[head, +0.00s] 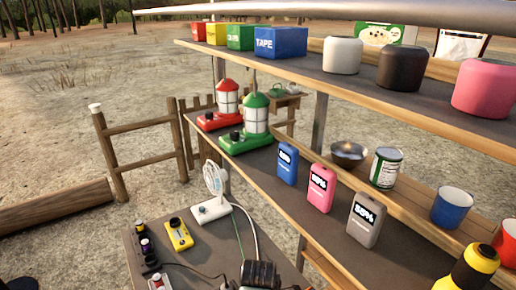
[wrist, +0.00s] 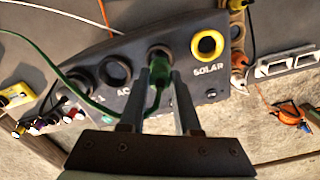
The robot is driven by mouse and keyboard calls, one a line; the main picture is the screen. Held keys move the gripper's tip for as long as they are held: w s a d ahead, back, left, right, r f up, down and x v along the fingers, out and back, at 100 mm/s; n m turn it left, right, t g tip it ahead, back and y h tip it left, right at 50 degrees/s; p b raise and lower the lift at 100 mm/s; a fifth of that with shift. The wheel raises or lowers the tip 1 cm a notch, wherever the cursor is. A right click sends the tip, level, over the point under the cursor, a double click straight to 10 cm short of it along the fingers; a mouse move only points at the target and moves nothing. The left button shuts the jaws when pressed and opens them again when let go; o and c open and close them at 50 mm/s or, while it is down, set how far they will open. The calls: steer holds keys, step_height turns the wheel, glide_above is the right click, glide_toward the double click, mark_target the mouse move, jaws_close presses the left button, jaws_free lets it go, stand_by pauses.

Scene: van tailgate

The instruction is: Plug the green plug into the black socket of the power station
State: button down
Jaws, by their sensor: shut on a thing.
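In the wrist view the power station (wrist: 130,98) is a dark panel with a row of round sockets. My gripper (wrist: 161,82) is shut on the green plug (wrist: 159,74), with one finger on each side. The plug lies right in front of a black socket (wrist: 159,50), covering its lower part; I cannot tell whether it is inserted. The green cord (wrist: 80,77) curves away to the left. Two other dark sockets, (wrist: 115,70) and (wrist: 83,79), sit to the left, near a partly hidden "AC" label. A yellow-ringed socket (wrist: 207,45) marked "SOLAR" is to the right.
In the head view a small table bears a white fan (head: 212,195), a yellow device (head: 179,234) and cords. A shelf to the right holds lanterns (head: 256,115), several small power banks (head: 321,188) and a can (head: 385,167).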

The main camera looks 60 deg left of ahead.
steer(key=shift+f, duration=0.25)
steer(key=shift+f+b, duration=0.95)
steer(key=shift+f, duration=0.3)
steer(key=shift+f, duration=0.1)
steer(key=c, duration=0.5)
jaws_free()
steer(key=shift+c, duration=0.2)
step_height(320, 180, up, 12)
steer(key=shift+f, duration=0.15)
steer(key=shift+r+p, duration=0.55)
steer(key=shift+r, duration=0.1)
